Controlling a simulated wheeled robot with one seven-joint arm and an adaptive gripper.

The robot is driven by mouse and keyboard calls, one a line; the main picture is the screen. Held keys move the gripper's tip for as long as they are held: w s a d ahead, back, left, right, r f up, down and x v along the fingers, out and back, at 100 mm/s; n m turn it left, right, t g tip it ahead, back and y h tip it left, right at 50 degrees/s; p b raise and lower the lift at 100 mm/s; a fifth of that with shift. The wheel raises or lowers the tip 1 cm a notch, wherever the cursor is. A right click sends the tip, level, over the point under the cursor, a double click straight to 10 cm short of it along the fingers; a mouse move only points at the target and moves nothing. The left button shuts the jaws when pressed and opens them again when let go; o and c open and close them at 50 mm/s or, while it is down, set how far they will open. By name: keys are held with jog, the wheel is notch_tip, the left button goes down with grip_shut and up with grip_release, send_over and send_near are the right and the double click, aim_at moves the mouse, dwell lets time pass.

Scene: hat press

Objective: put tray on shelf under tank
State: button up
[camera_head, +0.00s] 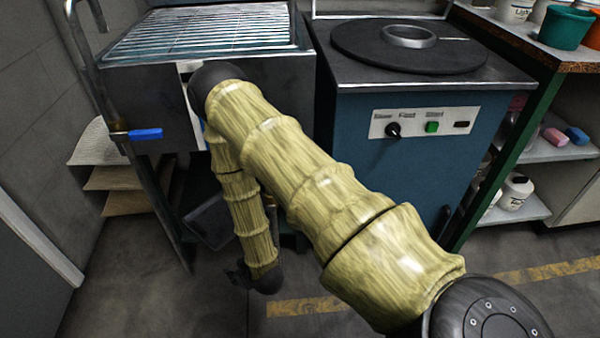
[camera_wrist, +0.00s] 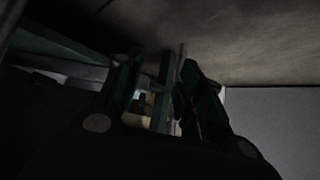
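The tank (camera_head: 205,70) stands at the back left with a wire rack on top and a blue-handled tap on its left side. A dark tray (camera_head: 207,221) shows low under the tank, partly behind my arm; I cannot tell what it rests on. The shelf under the tank is mostly hidden by my arm. My gripper (camera_head: 238,276) hangs low in front, just below and right of the tray. In the dark wrist view my gripper (camera_wrist: 160,92) has its fingers apart, with no held thing clear between them.
A blue cabinet (camera_head: 400,165) with a round black top and control panel stands right of the tank. Layered boards (camera_head: 110,178) lie at the left wall. Shelving (camera_head: 545,150) with pots stands at the right. The front floor (camera_head: 150,290) is clear.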

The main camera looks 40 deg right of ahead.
jog(key=s+d+r+m+g+h, duration=0.1)
jog(key=s+g, duration=0.7)
jog(key=s, duration=2.2)
jog(key=shift+s+d+r+m+g, duration=0.15)
jog(key=shift+d+m+g, duration=0.2)
jog(key=shift+d, duration=0.4)
notch_tip(320, 180, up, 34)
jog(key=p, duration=3.4)
